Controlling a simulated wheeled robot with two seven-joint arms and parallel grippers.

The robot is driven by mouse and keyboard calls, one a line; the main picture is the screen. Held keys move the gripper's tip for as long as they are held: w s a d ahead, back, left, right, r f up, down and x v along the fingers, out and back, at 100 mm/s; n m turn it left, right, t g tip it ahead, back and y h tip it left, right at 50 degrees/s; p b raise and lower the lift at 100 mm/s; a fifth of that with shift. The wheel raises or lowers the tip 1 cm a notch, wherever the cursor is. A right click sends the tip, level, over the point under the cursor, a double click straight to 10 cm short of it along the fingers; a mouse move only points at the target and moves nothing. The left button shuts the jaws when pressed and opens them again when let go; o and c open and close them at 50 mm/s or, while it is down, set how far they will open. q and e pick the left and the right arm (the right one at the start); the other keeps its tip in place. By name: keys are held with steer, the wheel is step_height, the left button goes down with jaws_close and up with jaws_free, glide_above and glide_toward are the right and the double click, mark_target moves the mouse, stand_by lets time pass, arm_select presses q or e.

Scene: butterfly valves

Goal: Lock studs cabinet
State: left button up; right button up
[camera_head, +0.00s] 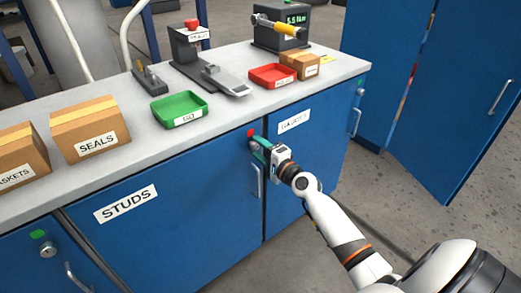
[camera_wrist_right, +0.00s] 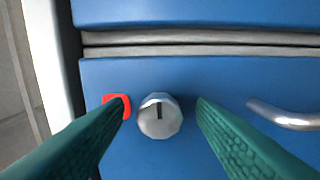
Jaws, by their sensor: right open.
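The STUDS cabinet door (camera_head: 160,215) is blue, closed flush and labelled STUDS. Its red marker (camera_head: 251,132) shows at the upper right corner, just above my right gripper (camera_head: 260,147). In the right wrist view, the round silver lock knob (camera_wrist_right: 160,117) with a dark slot sits between the two green fingertips of my right gripper (camera_wrist_right: 160,108), with a gap on both sides. The red marker (camera_wrist_right: 117,105) is left of the knob, partly behind the left finger. The door handle (camera_head: 256,181) is below the gripper. My left gripper is not in view.
The neighbouring cabinet door (camera_head: 300,150) is closed, with its handle (camera_head: 355,121) at right. A left cabinet has a green marker (camera_head: 38,234). The countertop (camera_head: 235,110) carries boxes, a green tray (camera_head: 180,108) and a red tray (camera_head: 273,76). A tall blue cabinet (camera_head: 450,110) stands open at right.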

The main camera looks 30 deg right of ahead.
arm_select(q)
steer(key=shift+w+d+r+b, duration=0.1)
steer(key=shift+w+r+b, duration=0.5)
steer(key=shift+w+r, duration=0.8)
arm_select(e)
steer(key=s, duration=1.2)
steer(key=shift+d, duration=0.45)
